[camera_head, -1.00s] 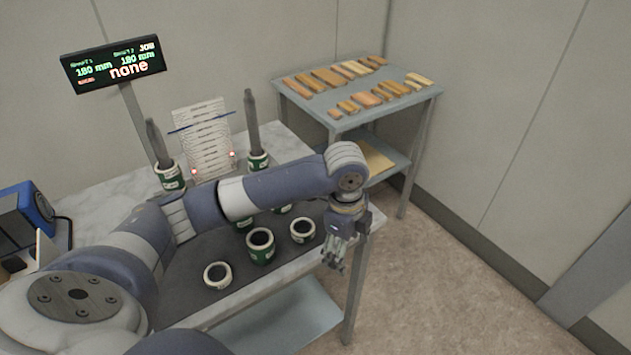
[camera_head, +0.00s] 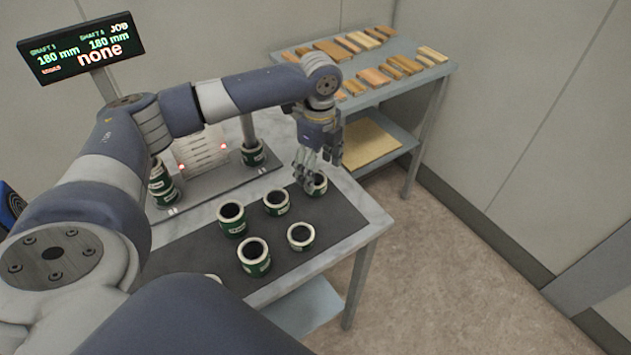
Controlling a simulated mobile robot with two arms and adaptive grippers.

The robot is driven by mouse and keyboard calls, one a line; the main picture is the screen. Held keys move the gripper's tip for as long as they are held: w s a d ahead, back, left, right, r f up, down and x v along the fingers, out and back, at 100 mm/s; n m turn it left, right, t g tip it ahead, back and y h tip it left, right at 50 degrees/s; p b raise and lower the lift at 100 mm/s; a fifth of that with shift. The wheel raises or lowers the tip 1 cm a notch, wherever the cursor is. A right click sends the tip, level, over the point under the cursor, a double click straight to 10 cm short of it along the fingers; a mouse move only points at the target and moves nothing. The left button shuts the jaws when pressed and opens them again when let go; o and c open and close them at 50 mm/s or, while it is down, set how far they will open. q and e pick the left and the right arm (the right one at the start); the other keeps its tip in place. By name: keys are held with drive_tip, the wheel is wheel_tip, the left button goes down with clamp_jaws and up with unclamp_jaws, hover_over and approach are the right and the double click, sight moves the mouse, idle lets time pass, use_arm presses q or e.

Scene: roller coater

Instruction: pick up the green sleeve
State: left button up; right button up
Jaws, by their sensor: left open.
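Several green sleeves with cream rims and dark bores stand upright on a dark mat (camera_head: 345,218). One green sleeve (camera_head: 319,185) is at the mat's far right, right below my left gripper (camera_head: 318,168). The gripper points down with its fingers apart; they cover part of that sleeve, and I cannot tell whether they touch it. Other green sleeves stand nearer: a taller one (camera_head: 232,226), a short one (camera_head: 276,205), another tall one (camera_head: 255,263) and a mostly cream one (camera_head: 301,238). My right gripper is not in view.
A roller stand with upright shafts and a sleeve (camera_head: 253,156) at a shaft's foot is behind the mat. A display (camera_head: 82,48) reading "none" is at upper left. A grey side table (camera_head: 437,69) carries wooden blocks. Floor at right is clear.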

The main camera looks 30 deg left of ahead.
use_arm(q)
drive_tip(key=f, duration=0.2)
drive_tip(key=a+f+p, duration=0.1)
drive_tip(key=f, duration=0.1)
drive_tip(key=shift+w+f, duration=0.1)
drive_tip(key=shift+f, duration=0.4)
drive_tip(key=shift+a+f, duration=0.1)
drive_tip(key=shift+f, duration=0.05)
drive_tip(key=shift+w, duration=0.1)
drive_tip(key=c, duration=0.9)
drive_tip(key=shift+c, duration=1.2)
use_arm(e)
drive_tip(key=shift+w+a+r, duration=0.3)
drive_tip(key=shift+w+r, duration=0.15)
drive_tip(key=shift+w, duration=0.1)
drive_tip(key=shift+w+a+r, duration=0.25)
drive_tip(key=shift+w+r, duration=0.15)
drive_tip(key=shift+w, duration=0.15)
